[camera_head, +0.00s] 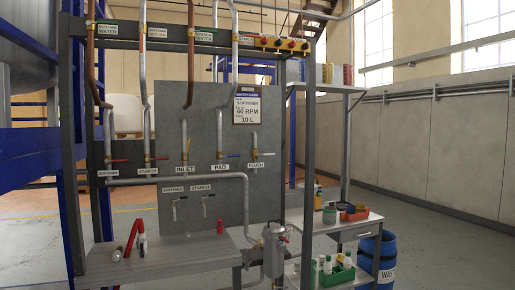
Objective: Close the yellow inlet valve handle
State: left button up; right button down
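A grey upright panel (205,105) carries a row of labelled valves. The INLET label (184,169) is in the middle of the row. Just above it is the inlet valve with a small yellow handle (187,147), which looks roughly upright, in line with its pipe; it is too small to be sure of its exact angle. Neither of my grippers shows in the head view, and nothing is seen touching the handle.
Red handles (160,158) sit to the left and a blue PAD handle (233,155) to the right. A metal bench (185,260) lies below, with a red-and-white object (131,238) on it. A steel canister (274,247), shelves and a blue barrel (387,258) stand right.

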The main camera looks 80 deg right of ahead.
aim_at(185, 157)
jog(key=l+z, duration=0.25)
jog(key=z, duration=0.25)
jog(key=i+l+z, duration=0.1)
jog(key=z, duration=0.4)
jog(key=i+l+z, duration=0.1)
jog(key=l+z, duration=0.2)
jog(key=z, duration=0.2)
jog(key=i+l+z, duration=0.1)
jog(key=z, duration=0.4)
